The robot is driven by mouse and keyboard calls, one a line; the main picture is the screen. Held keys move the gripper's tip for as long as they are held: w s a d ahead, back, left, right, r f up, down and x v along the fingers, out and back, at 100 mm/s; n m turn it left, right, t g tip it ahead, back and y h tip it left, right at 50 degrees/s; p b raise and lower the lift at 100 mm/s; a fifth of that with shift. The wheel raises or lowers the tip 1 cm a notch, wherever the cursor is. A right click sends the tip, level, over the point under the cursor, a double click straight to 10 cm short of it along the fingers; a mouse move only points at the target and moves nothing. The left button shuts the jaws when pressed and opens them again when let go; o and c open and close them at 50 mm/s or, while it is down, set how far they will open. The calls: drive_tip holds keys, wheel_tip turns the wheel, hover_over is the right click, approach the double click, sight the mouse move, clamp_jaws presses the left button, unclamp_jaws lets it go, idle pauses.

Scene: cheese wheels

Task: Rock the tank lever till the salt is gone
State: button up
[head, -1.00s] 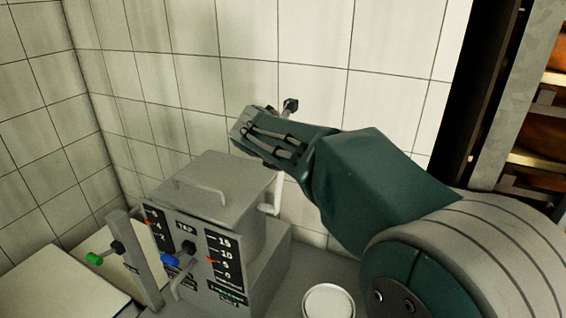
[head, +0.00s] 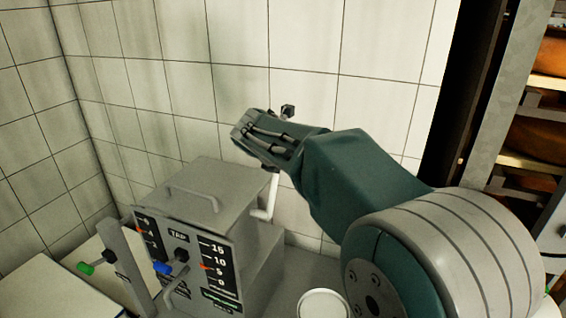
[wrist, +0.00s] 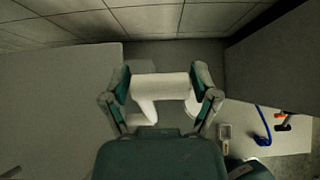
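The tank (head: 215,185) is a grey box with a lidded top, standing against the tiled wall. A white lever (head: 266,212) rises from its right side. My gripper (head: 255,140) is over the lever's upper end and hides it in the head view. In the wrist view my gripper (wrist: 161,85) has its two fingers at either end of the lever's white crossbar (wrist: 160,87) and appears shut on it. No salt can be made out.
A front panel (head: 190,262) carries dark gauges with red pointers; the right pointer is near 5. A white round dish (head: 325,303) sits right of the tank. Shelves with wheels (head: 540,140) stand at right.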

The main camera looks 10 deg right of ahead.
drive_tip(key=shift+d, duration=0.1)
idle(0.3)
drive_tip(key=shift+s+a+r, duration=0.1)
drive_tip(key=shift+a+r, duration=0.1)
drive_tip(key=shift+a, duration=0.15)
drive_tip(key=v, duration=1.1)
drive_tip(key=shift+s, duration=0.2)
drive_tip(key=shift+d, duration=0.1)
drive_tip(key=s+d+f+m+y, duration=0.1)
drive_tip(key=s+d+f+m, duration=0.1)
drive_tip(key=s+f+m, duration=0.3)
drive_tip(key=s+d+f+m+g+y, duration=0.1)
drive_tip(key=s+f+m, duration=0.4)
drive_tip(key=s+m, duration=0.7)
drive_tip(key=s+d+f+m+g+y, duration=0.1)
drive_tip(key=s+d+f+m+y, duration=0.2)
drive_tip(key=s+m, duration=0.6)
wheel_tip(320, 180, down, 2)
drive_tip(key=d+m, duration=0.1)
drive_tip(key=m, duration=0.2)
drive_tip(key=shift+d, duration=0.2)
